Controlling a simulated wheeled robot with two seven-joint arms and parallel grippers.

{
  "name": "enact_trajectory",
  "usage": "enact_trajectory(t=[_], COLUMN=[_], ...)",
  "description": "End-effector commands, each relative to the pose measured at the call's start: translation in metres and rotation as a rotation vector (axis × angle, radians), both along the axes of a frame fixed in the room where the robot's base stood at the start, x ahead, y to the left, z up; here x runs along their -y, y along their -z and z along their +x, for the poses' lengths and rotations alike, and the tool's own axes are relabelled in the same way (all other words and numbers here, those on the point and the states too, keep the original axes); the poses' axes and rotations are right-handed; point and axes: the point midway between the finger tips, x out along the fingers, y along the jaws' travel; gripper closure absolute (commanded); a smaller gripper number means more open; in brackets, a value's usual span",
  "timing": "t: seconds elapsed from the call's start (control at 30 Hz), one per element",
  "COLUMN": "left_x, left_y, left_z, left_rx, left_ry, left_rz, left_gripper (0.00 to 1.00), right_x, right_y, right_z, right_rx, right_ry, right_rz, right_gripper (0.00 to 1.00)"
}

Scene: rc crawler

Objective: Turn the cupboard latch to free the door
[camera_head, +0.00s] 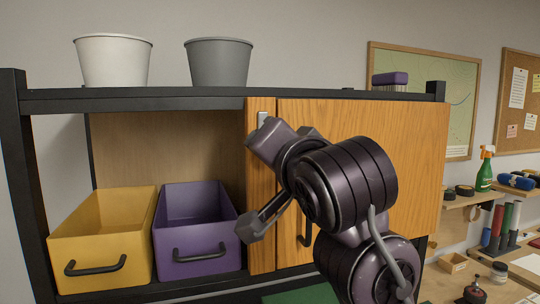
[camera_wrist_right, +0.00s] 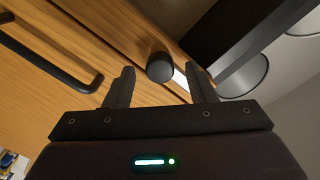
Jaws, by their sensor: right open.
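The cupboard latch shows in the right wrist view as a dark round knob (camera_wrist_right: 160,67) beside a pale metal plate (camera_wrist_right: 181,79). In the head view only the pale plate (camera_head: 263,117) shows, high on the cupboard's left wooden edge. My right arm hides the knob there. The wooden cupboard door (camera_head: 418,150) looks closed. My right gripper (camera_wrist_right: 161,68) is open, its two fingers on either side of the knob in the picture, with a visible gap at each side. I cannot tell how far the fingertips reach along the knob. My left gripper is out of view.
The door's dark bar handle (camera_wrist_right: 55,60) lies left in the wrist view. A yellow bin (camera_head: 105,235) and a purple bin (camera_head: 195,230) fill the open shelf at left. A white bucket (camera_head: 113,62) and a grey bucket (camera_head: 219,64) stand on the top shelf.

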Motion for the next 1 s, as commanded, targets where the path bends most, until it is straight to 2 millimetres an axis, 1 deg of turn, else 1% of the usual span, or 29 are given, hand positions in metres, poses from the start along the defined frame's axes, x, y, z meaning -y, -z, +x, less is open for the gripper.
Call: enact_trajectory(t=[0.03,0.1,0.3,0.4,0.5,0.77,0.83,0.87,0.93,0.97,1.0], left_x=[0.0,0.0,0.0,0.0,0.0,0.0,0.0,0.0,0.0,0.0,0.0], left_y=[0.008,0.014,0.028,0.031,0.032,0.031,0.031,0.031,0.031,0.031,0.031], left_z=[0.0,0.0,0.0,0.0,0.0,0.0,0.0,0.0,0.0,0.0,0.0], left_rx=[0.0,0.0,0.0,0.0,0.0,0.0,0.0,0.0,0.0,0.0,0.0], left_ry=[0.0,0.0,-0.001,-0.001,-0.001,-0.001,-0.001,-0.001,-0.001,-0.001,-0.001], left_rz=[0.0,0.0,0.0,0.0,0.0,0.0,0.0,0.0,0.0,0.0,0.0], left_gripper=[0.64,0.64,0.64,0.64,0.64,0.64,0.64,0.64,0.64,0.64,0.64], right_x=[0.002,0.005,0.016,0.019,0.02,0.021,0.021,0.022,0.027,0.03,0.036], right_y=[0.002,0.004,0.001,0.0,-0.001,-0.001,0.002,0.006,0.022,0.033,0.05], right_z=[-0.008,-0.02,-0.051,-0.06,-0.065,-0.065,-0.063,-0.061,-0.052,-0.047,-0.038], right_rx=[0.005,0.006,0.004,0.001,0.0,-0.002,-0.007,-0.014,-0.042,-0.06,-0.089], right_ry=[-0.002,-0.003,-0.002,-0.001,-0.001,-0.001,0.0,0.001,0.006,0.01,0.014], right_rz=[0.002,0.001,0.0,-0.001,-0.001,-0.002,-0.005,-0.009,-0.025,-0.038,-0.058], right_gripper=[0.5,0.5,0.5,0.5,0.5,0.5,0.5,0.5,0.5,0.5,0.5])
